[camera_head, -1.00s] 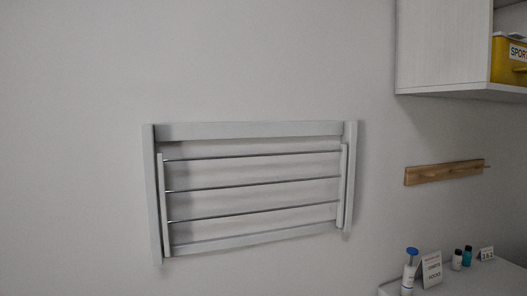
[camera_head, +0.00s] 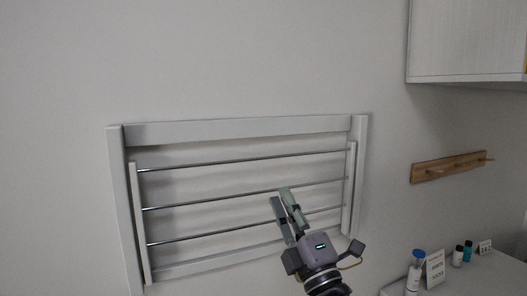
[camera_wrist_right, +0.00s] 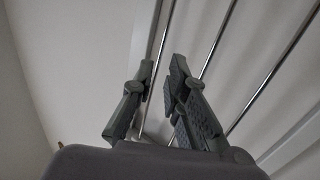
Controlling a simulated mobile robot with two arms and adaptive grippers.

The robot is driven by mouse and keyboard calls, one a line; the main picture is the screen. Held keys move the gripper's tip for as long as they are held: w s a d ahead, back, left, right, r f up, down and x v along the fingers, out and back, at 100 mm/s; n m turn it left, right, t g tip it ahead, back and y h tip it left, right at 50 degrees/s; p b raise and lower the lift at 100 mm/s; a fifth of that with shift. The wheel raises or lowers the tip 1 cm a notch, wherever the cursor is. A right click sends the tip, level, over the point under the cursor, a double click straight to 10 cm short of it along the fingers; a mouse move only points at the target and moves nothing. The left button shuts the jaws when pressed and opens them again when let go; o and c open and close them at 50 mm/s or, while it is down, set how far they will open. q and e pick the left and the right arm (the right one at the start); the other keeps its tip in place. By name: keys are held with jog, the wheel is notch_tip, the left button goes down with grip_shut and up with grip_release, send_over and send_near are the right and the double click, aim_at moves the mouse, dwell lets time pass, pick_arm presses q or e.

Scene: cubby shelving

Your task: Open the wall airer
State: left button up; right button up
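The wall airer (camera_head: 240,129) is a white frame on the wall, left of centre in the head view. Its inner rack (camera_head: 139,222) with three thin metal rods lies folded flat inside the frame. My right gripper (camera_head: 281,196) is in front of the rack's lower right half, fingers pointing up and left, and covers parts of the lower rods. In the right wrist view the two fingers (camera_wrist_right: 163,68) are apart, with nothing clearly gripped. The rods and a white rail (camera_wrist_right: 143,35) run behind them; whether the fingers touch a rod cannot be told. My left gripper is out of view.
A white wall cabinet (camera_head: 465,45) is at the upper right. A wooden peg rail (camera_head: 447,167) is on the wall below it. A white surface at the lower right holds a blue-capped bottle (camera_head: 415,272), a card (camera_head: 435,268) and small bottles. The wall above the airer is clear.

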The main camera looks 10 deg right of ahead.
aim_at(264, 159)
jog(key=p+x, duration=0.4)
jog(key=x, duration=0.8)
jog(key=shift+w+f, duration=0.1)
jog(key=shift+f, duration=0.1)
jog(key=shift+w+a+r, duration=0.1)
jog(key=shift+w+r, duration=0.05)
jog(key=shift+w, duration=0.3)
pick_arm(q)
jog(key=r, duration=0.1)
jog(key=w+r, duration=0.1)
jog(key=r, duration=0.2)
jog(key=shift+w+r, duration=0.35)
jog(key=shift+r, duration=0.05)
pick_arm(e)
jog(key=shift+c, duration=0.4)
grip_shut()
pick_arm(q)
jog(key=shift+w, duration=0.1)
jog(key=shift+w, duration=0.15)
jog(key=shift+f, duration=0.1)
